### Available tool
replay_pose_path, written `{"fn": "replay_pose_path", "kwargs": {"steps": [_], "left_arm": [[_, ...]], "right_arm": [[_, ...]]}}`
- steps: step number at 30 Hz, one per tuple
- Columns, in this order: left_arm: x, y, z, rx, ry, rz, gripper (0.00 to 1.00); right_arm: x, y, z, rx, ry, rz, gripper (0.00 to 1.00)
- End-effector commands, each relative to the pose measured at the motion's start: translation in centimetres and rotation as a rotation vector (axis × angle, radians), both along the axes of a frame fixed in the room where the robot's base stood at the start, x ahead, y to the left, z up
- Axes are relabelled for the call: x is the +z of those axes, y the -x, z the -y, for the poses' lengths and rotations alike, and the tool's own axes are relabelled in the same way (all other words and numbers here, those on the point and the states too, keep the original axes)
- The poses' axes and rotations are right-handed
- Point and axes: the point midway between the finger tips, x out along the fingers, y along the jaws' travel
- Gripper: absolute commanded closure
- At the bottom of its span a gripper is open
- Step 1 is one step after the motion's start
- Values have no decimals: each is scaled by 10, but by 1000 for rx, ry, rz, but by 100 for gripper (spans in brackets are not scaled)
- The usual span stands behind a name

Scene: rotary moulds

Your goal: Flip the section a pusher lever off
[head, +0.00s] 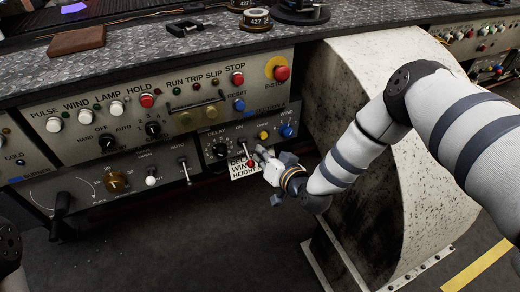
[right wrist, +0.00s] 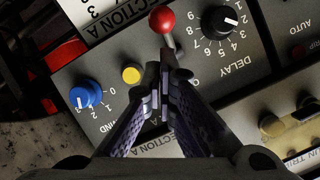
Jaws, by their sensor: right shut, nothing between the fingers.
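The section A panel (head: 208,147) is at the lower middle of the head view. Its pusher lever has a red ball knob (right wrist: 162,19) on a short metal stem, beside the delay dial (right wrist: 231,20). In the head view the red ball (head: 250,163) hangs low, below the "ON" label, so the lever points down. My right gripper (head: 262,157) is just right of the ball. In the right wrist view its closed fingertips (right wrist: 163,58) are close to the stem's base, holding nothing; I cannot tell whether they touch. My left gripper is out of view.
A yellow button (right wrist: 132,75) and a blue knob (right wrist: 86,94) sit beside the fingers. A label plate (head: 243,171) hangs below the lever. The upper panel with red stop button (head: 237,78) overhangs. A pale worn housing (head: 365,70) stands at right.

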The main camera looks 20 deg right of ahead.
Motion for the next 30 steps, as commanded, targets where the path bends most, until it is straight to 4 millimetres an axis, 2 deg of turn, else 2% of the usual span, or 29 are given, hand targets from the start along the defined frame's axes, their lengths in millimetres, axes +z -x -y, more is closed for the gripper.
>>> {"fn": "replay_pose_path", "kwargs": {"steps": [12, 30], "left_arm": [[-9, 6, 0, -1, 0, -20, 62], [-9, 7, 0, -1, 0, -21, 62]], "right_arm": [[-15, 1, 0, 0, 0, 1, 100], [-17, 1, 0, -1, 0, 0, 100]]}}
